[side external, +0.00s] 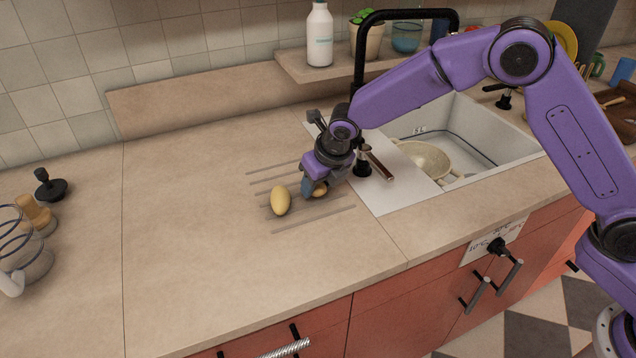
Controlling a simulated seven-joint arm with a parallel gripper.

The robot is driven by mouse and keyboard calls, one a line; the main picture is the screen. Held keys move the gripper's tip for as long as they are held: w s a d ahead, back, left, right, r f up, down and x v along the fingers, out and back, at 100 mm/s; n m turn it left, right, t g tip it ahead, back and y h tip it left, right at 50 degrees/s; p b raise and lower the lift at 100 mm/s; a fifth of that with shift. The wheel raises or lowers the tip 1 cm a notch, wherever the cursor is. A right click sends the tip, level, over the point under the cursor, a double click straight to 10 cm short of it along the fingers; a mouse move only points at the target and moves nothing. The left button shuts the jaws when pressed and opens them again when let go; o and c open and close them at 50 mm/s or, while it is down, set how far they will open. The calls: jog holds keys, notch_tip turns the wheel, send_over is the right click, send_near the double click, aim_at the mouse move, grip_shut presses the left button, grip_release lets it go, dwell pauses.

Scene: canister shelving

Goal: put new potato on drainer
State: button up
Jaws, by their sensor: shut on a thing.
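The drainer (291,225) is a set of parallel grooves cut into the beige countertop, left of the sink. A small yellow-brown potato (320,190) is at my gripper (314,190), low over the right part of the grooves. My gripper points down and is shut on this small potato, partly hiding it. I cannot tell whether the potato touches the counter. A larger, smooth yellow oval thing (280,200), like a potato, lies on the grooves just left of my gripper, apart from it.
The white sink (470,135) holds a cream colander (425,158), with a black tap (359,75) behind. A white bottle (319,35) and potted plant (366,38) stand on the back ledge. Small items, including a black stopper-like thing (49,187), sit far left. The counter's middle left is clear.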

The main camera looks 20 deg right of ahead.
jog(key=shift+f, duration=0.3)
jog(key=o, duration=1.1)
jog(key=v, duration=1.2)
jog(key=shift+r, duration=0.1)
jog(key=s+d+m+g, duration=0.1)
jog(key=s+d+m, duration=0.6)
jog(key=s, duration=0.4)
jog(key=s+d+m+g, duration=0.1)
jog(key=s+d+m, duration=0.7)
jog(key=s+m, duration=0.2)
jog(key=s+d+m+g, duration=0.2)
jog(key=s+d+m, duration=0.5)
jog(key=s, duration=0.6)
jog(key=shift+s+m+h, duration=0.2)
jog(key=shift+m+h, duration=0.1)
jog(key=shift+m, duration=0.7)
